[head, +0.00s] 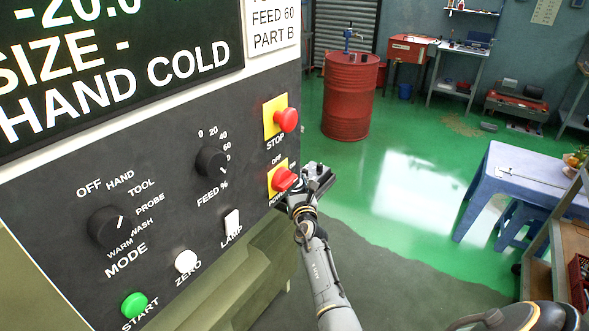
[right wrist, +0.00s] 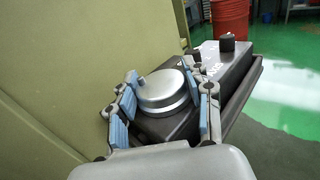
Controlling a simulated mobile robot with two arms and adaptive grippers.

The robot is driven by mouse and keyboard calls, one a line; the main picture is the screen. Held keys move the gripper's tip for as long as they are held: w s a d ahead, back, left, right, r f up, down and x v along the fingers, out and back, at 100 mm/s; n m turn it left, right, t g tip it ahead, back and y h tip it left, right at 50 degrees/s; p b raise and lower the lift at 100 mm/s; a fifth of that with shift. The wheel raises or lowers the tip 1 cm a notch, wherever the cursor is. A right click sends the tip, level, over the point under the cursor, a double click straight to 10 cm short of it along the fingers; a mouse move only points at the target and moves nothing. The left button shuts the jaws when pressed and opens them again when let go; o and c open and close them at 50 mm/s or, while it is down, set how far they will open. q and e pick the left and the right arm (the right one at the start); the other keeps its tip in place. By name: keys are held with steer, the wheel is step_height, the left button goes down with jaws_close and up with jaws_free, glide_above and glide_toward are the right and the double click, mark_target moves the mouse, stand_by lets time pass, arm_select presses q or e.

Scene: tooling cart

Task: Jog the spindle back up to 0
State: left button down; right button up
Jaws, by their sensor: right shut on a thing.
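The black display (head: 115,60) at the upper left shows a partly cut-off "-20.0", "SIZE -" and "HAND COLD". In the right wrist view a round silver knob (right wrist: 163,90) sits on a dark box (right wrist: 222,68). My right gripper (right wrist: 165,80) is shut on this knob, with its blue-padded fingers on either side. In the head view my right gripper (head: 304,196) is by the panel's right edge, and the dark box (head: 322,178) shows just beyond it. The knob is hidden there. My left gripper is not in view.
The control panel (head: 65,200) carries a MODE knob (head: 108,227), a FEED knob (head: 212,161), a red STOP button (head: 287,120), a red rotary switch (head: 284,180) close to my gripper and a green START button (head: 134,305). A red barrel (head: 350,95) and blue table (head: 520,180) stand beyond open floor.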

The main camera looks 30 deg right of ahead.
steer(key=shift+a+r+m+g+h+p, duration=0.15)
steer(key=shift+r+m+g+h+p, duration=0.1)
steer(key=shift+m+g+h+p, duration=0.35)
steer(key=shift+f+m+h, duration=0.15)
steer(key=shift+m+h, duration=0.25)
steer(key=shift+h, duration=0.3)
steer(key=shift+f+m+g+h+b, duration=0.15)
steer(key=shift+m+g+h+b, duration=0.2)
steer(key=shift+g+h, duration=0.2)
steer(key=m+g+h+b, duration=0.2)
steer(key=shift+f+h, duration=0.2)
steer(key=shift+h, duration=0.15)
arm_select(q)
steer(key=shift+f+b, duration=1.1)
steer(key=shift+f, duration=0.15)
arm_select(e)
steer(key=shift+r+m+g+h, duration=0.2)
steer(key=shift+m+g+h, duration=0.6)
steer(key=shift+m+g, duration=0.35)
steer(key=o, duration=1.2)
